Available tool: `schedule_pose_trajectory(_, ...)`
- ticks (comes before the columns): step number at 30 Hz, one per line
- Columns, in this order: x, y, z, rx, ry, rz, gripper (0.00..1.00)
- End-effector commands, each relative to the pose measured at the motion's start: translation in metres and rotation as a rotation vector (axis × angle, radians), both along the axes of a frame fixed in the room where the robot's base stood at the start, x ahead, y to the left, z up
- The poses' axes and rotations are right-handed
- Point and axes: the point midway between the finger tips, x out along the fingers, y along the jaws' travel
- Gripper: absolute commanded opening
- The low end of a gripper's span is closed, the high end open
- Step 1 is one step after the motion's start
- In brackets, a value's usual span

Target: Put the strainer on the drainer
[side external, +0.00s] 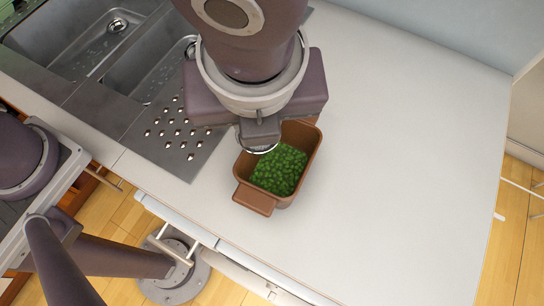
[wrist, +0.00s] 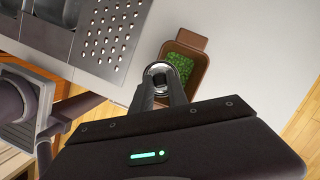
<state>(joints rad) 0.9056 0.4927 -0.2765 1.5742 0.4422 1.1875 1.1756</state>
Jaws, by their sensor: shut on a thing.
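A shiny rounded part shows at the fingertips (wrist: 158,76). I cannot tell whether the container is raised off the counter. The drainer is a grey metal surface with raised bumps or holes (side external: 190,165), left of the container; the wrist view shows it upper left (wrist: 118,55).
Two metal sink basins (side external: 75,40) lie at the upper left, beyond the drainer. The white counter (side external: 420,150) is clear to the right, up to the wall.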

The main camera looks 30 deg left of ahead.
Motion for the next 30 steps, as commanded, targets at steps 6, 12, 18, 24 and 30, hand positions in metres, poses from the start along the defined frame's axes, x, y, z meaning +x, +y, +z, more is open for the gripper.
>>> schedule_pose_trajectory(6,0.06,0.096,-0.025,0.004,0.0,0.298,0.0)
schedule_pose_trajectory(12,0.077,0.163,-0.04,-0.004,0.005,0.502,0.0)
schedule_pose_trajectory(18,0.078,0.18,-0.044,-0.008,0.007,0.557,0.0)
schedule_pose_trajectory(24,0.078,0.18,-0.044,-0.008,0.008,0.555,0.0)
schedule_pose_trajectory(30,0.078,0.18,-0.058,-0.003,0.011,0.554,0.0)
